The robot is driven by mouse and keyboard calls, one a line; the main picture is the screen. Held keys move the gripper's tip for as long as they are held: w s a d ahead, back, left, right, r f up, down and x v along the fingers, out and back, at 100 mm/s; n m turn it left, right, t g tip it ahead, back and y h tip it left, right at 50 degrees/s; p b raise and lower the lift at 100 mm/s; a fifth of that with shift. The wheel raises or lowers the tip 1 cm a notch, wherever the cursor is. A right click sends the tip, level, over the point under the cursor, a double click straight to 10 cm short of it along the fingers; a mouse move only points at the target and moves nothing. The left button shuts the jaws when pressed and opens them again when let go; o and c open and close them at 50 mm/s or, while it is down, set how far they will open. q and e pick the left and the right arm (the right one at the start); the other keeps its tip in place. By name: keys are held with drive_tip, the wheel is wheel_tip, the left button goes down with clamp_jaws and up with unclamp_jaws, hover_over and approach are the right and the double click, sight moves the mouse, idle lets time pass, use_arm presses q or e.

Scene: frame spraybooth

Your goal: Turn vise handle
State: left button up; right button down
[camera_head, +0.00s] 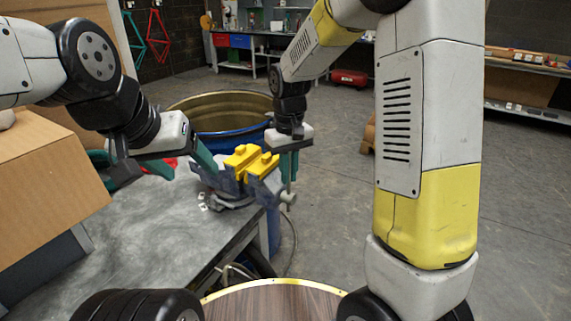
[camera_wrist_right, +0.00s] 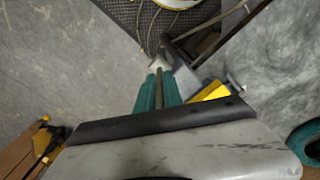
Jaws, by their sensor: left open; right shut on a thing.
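The vise (camera_head: 232,190) is mounted at the right corner of the grey bench, with yellow jaw pieces on top. In the head view, its handle (camera_head: 289,188) is a thin upright rod beside the bench edge. My right gripper (camera_head: 289,178) points down and is shut on the handle. The right wrist view shows its teal fingers (camera_wrist_right: 158,88) on both sides of the rod (camera_wrist_right: 159,86). A yellow part of the vise (camera_wrist_right: 213,91) shows to their right. My left gripper (camera_head: 155,165) is open over the bench, left of the vise, with nothing visibly held.
The grey bench (camera_head: 140,235) has bare room in front of the vise. A cardboard box (camera_head: 45,185) stands on its left. A large blue drum (camera_head: 235,139) stands behind the vise. A hose (camera_head: 294,240) hangs below the bench edge. Open floor (camera_head: 325,215) lies to the right.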

drive_tip(key=shift+w, duration=0.1)
drive_tip(key=shift+w+d+f+g+y, duration=0.25)
drive_tip(key=shift+w+d+g+y, duration=0.2)
drive_tip(key=shift+w+g+y, duration=0.4)
drive_tip(key=shift+w+d+f+g+y, duration=0.25)
drive_tip(key=shift+w+d+g+y, duration=0.25)
drive_tip(key=shift+g, duration=0.6)
drive_tip(key=shift+w+d+f+g+y, duration=0.25)
drive_tip(key=shift+w+d+g+y, duration=0.2)
drive_tip(key=shift+w+g+y, duration=0.4)
drive_tip(key=shift+s, duration=0.15)
drive_tip(key=c, duration=1.5)
unclamp_jaws()
drive_tip(key=v, duration=0.7)
drive_tip(key=shift+w+r, duration=0.25)
drive_tip(key=shift+r, duration=0.05)
